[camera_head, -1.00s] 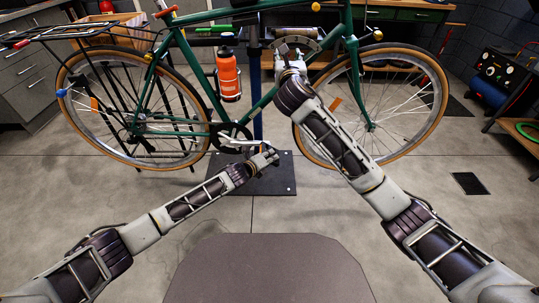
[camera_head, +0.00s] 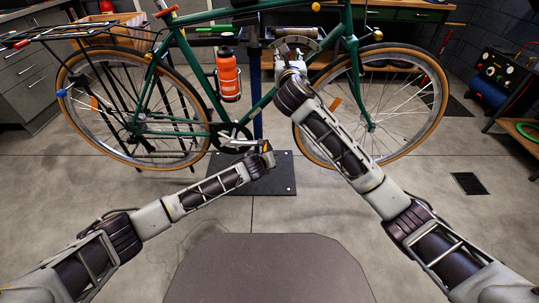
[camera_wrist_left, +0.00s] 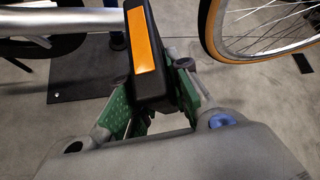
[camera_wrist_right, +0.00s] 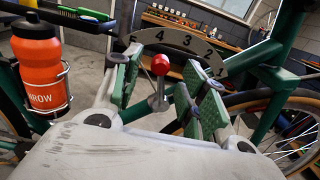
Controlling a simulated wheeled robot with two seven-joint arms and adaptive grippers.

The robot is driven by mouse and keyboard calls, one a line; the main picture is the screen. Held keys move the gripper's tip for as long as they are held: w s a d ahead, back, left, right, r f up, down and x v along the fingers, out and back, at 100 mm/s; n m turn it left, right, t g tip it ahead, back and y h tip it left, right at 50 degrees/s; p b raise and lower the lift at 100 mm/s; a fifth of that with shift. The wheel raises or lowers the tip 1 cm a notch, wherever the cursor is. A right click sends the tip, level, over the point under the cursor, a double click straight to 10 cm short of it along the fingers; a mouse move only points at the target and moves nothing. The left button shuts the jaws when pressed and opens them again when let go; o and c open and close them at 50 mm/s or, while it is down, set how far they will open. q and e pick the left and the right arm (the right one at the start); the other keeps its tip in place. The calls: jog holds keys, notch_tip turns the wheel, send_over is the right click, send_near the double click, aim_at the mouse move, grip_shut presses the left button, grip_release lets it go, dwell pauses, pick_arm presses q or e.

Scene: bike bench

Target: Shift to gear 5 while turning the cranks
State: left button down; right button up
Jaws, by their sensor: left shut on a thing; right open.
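The green bike (camera_head: 185,60) stands side-on before me. My left gripper (camera_wrist_left: 158,108) is shut on the black pedal (camera_wrist_left: 134,18) with its orange reflector; the silver crank arm (camera_wrist_left: 65,22) runs off to the left in the left wrist view. In the head view the left gripper (camera_head: 264,152) is low, beside the chainring (camera_head: 232,137). The gear dial (camera_wrist_right: 200,46) carries numbers 5 to 1 from left to right. My right gripper (camera_wrist_right: 160,100) is open, with the red-knobbed shift lever (camera_wrist_right: 160,66) between its fingers. The knob appears below the 4; contact is unclear.
An orange bottle (camera_wrist_right: 37,62) sits in the frame's cage, left of my right gripper. The rear wheel (camera_head: 100,155) and front wheel (camera_head: 425,140) flank the crank. A dark stand plate (camera_head: 280,182) lies on the floor below. Open floor surrounds it.

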jog(key=shift+w, duration=0.1)
dwell(0.5)
jog(key=shift+w, duration=1.9)
jog(key=shift+c, duration=0.4)
